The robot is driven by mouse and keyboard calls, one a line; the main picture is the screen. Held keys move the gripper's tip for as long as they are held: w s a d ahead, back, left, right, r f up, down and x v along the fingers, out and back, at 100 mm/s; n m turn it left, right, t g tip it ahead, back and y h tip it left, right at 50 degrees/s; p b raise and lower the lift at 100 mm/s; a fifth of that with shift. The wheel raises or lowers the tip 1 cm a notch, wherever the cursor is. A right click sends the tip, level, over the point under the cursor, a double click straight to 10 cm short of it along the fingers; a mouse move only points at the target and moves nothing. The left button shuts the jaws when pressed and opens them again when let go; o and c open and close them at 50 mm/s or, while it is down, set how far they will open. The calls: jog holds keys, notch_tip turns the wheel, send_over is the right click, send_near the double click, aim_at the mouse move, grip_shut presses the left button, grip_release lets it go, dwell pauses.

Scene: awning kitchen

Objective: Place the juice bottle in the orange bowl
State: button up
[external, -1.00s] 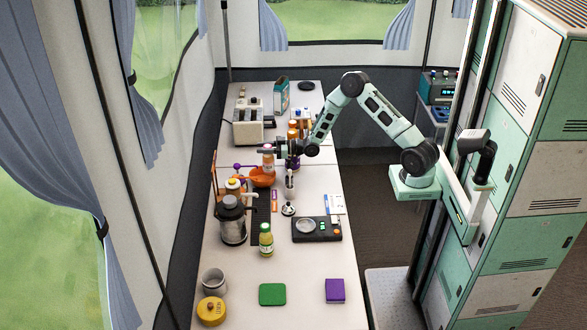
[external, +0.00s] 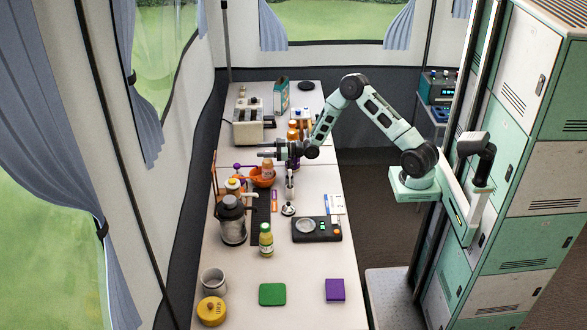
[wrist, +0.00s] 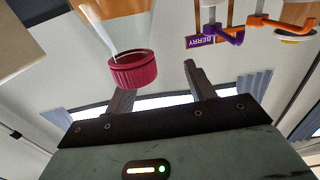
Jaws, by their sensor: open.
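The juice bottle (external: 267,170), with peach-coloured contents, appears to stand roughly upright inside the orange bowl (external: 262,181). The bowl's wall hides its lower part. In the wrist view the bottle (wrist: 112,25) shows large at the upper left, its dark red ridged cap (wrist: 135,70) close to the left finger. My gripper (external: 267,155) is open just above the bowl, close to the bottle's top. In the wrist view my gripper's two fingers (wrist: 160,82) are apart, with nothing clasped between them. Touch between cap and finger cannot be told.
A yellow-green bottle (external: 265,240), a coffee pot (external: 232,222) and a scale (external: 317,229) stand nearer the camera. A toaster (external: 248,127) and several bottles (external: 294,130) are farther back. The counter is clear around the green pad (external: 272,294).

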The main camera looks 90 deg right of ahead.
jog(key=shift+r+p, duration=0.6)
jog(key=s+b, duration=0.2)
jog(key=s, duration=1)
jog(key=w+a+n+g+y, duration=0.3)
jog(key=a+g, duration=0.2)
jog(key=a, duration=1.3)
jog(key=s+a+n+g, duration=0.1)
jog(key=s+a+g, duration=0.35)
jog(key=a, duration=0.55)
jog(key=s+a+r+n+g, duration=0.1)
jog(key=s+a, duration=0.3)
jog(key=s, duration=0.6)
jog(key=s+a+n+g+h, duration=0.1)
jog(key=s+a+g, duration=0.3)
jog(key=s, duration=0.6)
jog(key=s+a+r+n+g+h, duration=0.1)
jog(key=s+a+g, duration=0.2)
jog(key=s, duration=0.7)
jog(key=shift+s+a+r+n, duration=0.2)
jog(key=shift+a+r+n, duration=0.1)
jog(key=shift+a, duration=0.95)
jog(key=shift+g, duration=0.25)
